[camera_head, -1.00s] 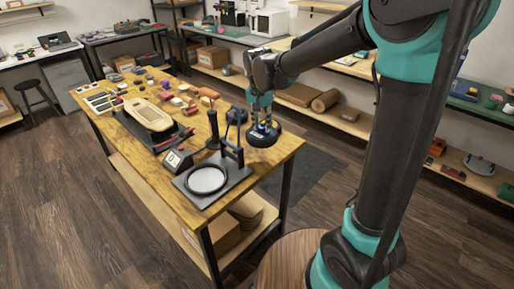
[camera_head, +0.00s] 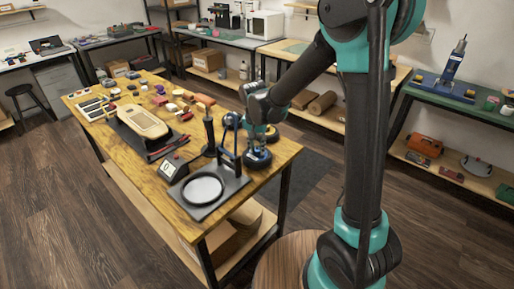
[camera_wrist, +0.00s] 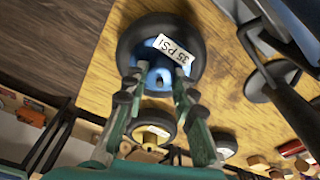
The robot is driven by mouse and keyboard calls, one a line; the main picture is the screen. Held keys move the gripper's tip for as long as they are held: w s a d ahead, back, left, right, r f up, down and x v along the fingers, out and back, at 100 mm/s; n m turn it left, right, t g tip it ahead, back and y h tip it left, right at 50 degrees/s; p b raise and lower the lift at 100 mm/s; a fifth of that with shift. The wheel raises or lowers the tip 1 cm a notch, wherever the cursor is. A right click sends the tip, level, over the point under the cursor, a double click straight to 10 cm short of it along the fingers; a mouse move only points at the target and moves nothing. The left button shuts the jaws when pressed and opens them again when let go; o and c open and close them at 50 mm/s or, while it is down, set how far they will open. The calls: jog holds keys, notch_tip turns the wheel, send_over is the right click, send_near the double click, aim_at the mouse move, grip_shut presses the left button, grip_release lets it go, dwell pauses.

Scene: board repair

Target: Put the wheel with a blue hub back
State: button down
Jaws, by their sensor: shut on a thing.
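The wheel with a blue hub (camera_wrist: 163,50) has a black tyre and a white "35 PSI" label. In the head view the wheel (camera_head: 257,161) is at the table's right end, low over or on the top; I cannot tell whether it touches. My gripper (camera_wrist: 158,82) is shut on its blue hub; in the head view my gripper (camera_head: 257,148) is above the wheel. A wheel with a yellow hub (camera_wrist: 153,130) stands behind it in the wrist view, and another dark wheel (camera_wrist: 223,145) is farther right.
A black stand with a pale round plate (camera_head: 203,189) and an upright post is left of the wheel. A small display (camera_head: 172,166) stands beside it. A tan board (camera_head: 143,121) and several small parts lie farther along the wooden table (camera_head: 262,178). Its right edge is close.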

aim_at(256, 156)
jog(key=shift+f, duration=0.15)
jog(key=c, duration=1.2)
grip_release()
notch_tip(256, 156, up, 12)
jog(key=s, duration=0.2)
jog(key=s+d+f+n, duration=0.1)
jog(key=s+d+f, duration=0.3)
jog(key=d, duration=0.4)
jog(key=s+d+f+n+t, duration=0.1)
jog(key=s+d+f, duration=0.3)
jog(key=s+d, duration=0.3)
jog(key=s+d+f+n+t, duration=0.1)
jog(key=s+d+f, duration=0.3)
jog(key=d, duration=0.5)
jog(key=shift+s, duration=1)
